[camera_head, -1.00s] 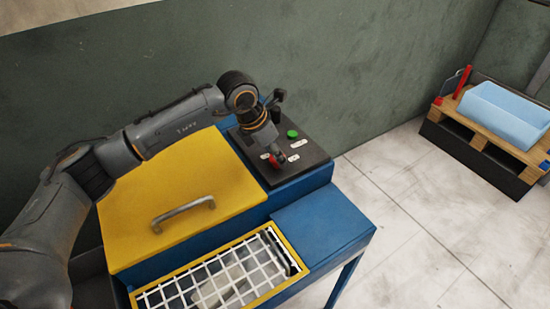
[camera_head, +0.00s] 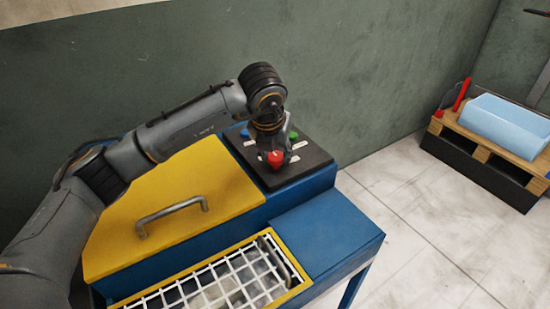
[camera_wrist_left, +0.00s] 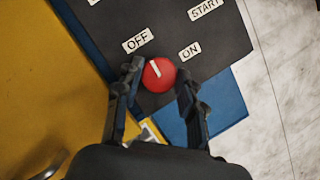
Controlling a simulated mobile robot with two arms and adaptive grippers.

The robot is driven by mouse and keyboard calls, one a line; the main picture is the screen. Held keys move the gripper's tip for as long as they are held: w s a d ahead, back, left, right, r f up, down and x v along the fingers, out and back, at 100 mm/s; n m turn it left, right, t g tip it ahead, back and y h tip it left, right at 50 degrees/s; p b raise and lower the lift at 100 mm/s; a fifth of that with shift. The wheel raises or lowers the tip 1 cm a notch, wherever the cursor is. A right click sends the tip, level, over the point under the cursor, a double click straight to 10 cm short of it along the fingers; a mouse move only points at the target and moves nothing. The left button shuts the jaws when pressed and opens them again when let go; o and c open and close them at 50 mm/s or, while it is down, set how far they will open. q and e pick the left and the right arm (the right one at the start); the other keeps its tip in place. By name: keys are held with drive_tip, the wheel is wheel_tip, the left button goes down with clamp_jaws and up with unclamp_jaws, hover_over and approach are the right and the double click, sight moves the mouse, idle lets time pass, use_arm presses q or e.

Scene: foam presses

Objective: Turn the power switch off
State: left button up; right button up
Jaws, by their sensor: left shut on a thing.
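The power switch is a round red knob (camera_wrist_left: 158,75) with a white pointer line, on a dark control panel (camera_head: 306,160). In the left wrist view the line points up and to the left, roughly toward the OFF label (camera_wrist_left: 137,40); the ON label (camera_wrist_left: 189,50) is to the right. My left gripper (camera_wrist_left: 158,82) has one finger on each side of the knob and is shut on it. In the head view the gripper (camera_head: 272,150) is over the red knob (camera_head: 275,158) and hides part of the panel. My right gripper is not seen.
A green button (camera_head: 293,136) and a blue button (camera_head: 245,132) are on the panel. A yellow lid (camera_head: 165,190) with a grey handle (camera_head: 172,214) and a white wire grid (camera_head: 205,292) are nearby. A light blue block (camera_head: 505,122) lies on a pallet at right.

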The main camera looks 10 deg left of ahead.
use_arm(q)
drive_tip(key=shift+n, duration=0.3)
drive_tip(key=o, duration=1.2)
drive_tip(key=shift+c, duration=0.2)
drive_tip(key=v, duration=1.2)
drive_tip(key=shift+d, duration=0.2)
